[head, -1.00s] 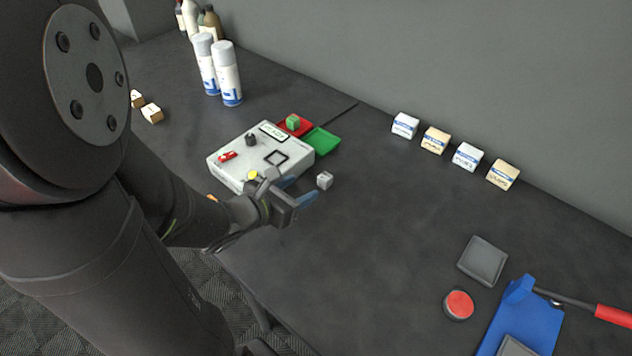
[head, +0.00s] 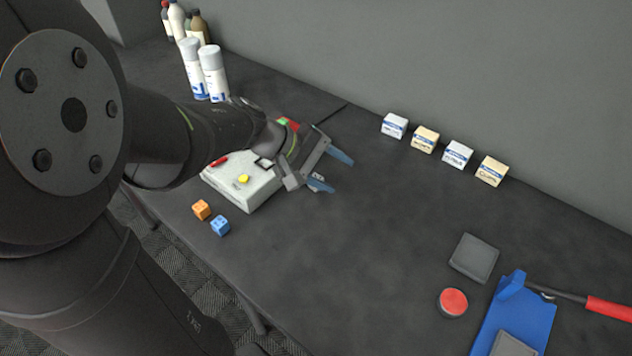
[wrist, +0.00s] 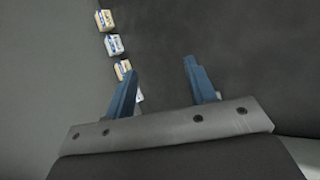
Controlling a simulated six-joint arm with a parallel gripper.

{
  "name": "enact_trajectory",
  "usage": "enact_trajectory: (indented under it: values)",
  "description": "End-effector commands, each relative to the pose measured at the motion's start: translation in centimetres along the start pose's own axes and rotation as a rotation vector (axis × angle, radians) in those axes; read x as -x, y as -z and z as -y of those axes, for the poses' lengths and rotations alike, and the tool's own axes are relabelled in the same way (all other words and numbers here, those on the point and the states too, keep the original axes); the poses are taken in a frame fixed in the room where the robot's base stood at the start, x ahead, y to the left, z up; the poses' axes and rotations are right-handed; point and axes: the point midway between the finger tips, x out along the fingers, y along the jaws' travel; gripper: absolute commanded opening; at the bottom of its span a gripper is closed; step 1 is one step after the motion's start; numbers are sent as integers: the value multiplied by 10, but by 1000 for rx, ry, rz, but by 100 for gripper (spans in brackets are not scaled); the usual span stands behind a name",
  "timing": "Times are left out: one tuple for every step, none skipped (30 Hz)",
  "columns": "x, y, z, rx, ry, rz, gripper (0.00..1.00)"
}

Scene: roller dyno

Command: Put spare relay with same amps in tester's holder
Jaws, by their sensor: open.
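The tester (head: 240,182) is a pale grey box on the bench, partly hidden by my arm. Its red and yellow parts show on top, and only part of the black square outline is in view. An orange relay cube (head: 201,210) and a blue relay cube (head: 220,226) lie in front of it. The wrist view shows the open fingers (wrist: 160,88) over dark surface. No amp markings are legible.
Several small labelled boxes (head: 425,139) stand along the wall. A grey pad (head: 474,258), a red button (head: 453,302) and a blue stand (head: 520,315) with a red-handled tool are at the right. Spray cans (head: 213,72) stand at the back left. The bench centre is clear.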

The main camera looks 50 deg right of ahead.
Motion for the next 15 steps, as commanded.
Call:
enact_trajectory:
  values:
    - [2,0,-6,-122,61,8,51]
    - [5,1,-7,-196,103,12,51]
    - [8,2,-9,-294,159,19,51]
    - [11,3,-11,-366,201,23,51]
    - [14,5,-13,-438,245,26,51]
    - [20,8,-15,-531,302,32,51]
    - [24,11,-18,-600,347,35,51]
    - [29,13,-20,-667,391,39,51]
    - [36,17,-24,-751,450,44,51]
    - [41,21,-27,-810,492,45,51]
    - [46,24,-30,-865,534,48,51]
    - [54,28,-34,-931,587,51,51]
    - [59,30,-38,-976,622,52,51]
    - [64,33,-40,-1015,656,54,51]
    - [70,36,-44,-1060,696,56,51]
